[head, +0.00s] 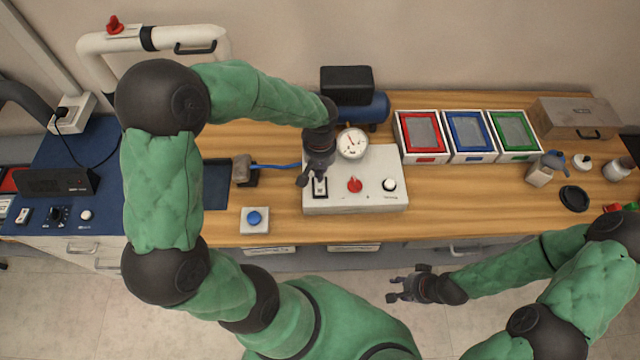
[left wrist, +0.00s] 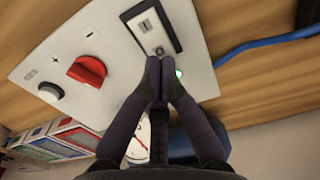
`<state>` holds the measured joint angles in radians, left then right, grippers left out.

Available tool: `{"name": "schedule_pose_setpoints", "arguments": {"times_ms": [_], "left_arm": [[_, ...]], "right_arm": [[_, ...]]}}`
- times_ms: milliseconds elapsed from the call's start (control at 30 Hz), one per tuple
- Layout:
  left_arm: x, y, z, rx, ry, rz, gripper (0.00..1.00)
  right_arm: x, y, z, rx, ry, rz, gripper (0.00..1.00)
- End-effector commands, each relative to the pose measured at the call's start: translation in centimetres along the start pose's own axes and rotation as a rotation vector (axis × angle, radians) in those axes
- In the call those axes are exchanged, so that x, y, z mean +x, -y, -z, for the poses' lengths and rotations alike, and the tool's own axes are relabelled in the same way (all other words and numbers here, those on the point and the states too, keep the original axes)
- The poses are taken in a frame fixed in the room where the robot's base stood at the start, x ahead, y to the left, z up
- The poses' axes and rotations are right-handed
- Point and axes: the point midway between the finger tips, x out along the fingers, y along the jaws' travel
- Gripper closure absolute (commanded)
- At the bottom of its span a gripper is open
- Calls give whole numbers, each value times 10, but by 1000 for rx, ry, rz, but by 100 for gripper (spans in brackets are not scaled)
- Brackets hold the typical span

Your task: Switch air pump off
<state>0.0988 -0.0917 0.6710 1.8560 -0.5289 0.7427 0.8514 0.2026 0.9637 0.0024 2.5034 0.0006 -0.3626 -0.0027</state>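The air pump's white control box (head: 375,195) sits mid-table. On it are a black-framed rocker switch (head: 320,188), a red knob (head: 354,185) and a round button (head: 389,185). My left gripper (head: 309,180) is over the box beside the switch. In the left wrist view its fingers (left wrist: 159,68) are together and empty, with the tips at the end of the switch (left wrist: 150,30); I cannot tell whether they touch it. A small green light (left wrist: 179,72) shows beside the fingertips. My right gripper (head: 395,288) is open and empty, in front of the table.
A gauge (head: 352,143) and a blue tank (head: 366,106) stand behind the box. A blue button box (head: 255,219) is at front left. Red, blue and green trays (head: 470,155) stand to the right.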

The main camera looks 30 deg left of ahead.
Motion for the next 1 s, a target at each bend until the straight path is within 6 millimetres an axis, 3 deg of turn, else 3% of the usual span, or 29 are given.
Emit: {"name": "schedule_pose_setpoints", "arguments": {"times_ms": [1000], "left_arm": [[6, 0, 0, 0, 0, 0, 100]], "right_arm": [[4, -2, 0, 0, 0, 0, 65]]}}
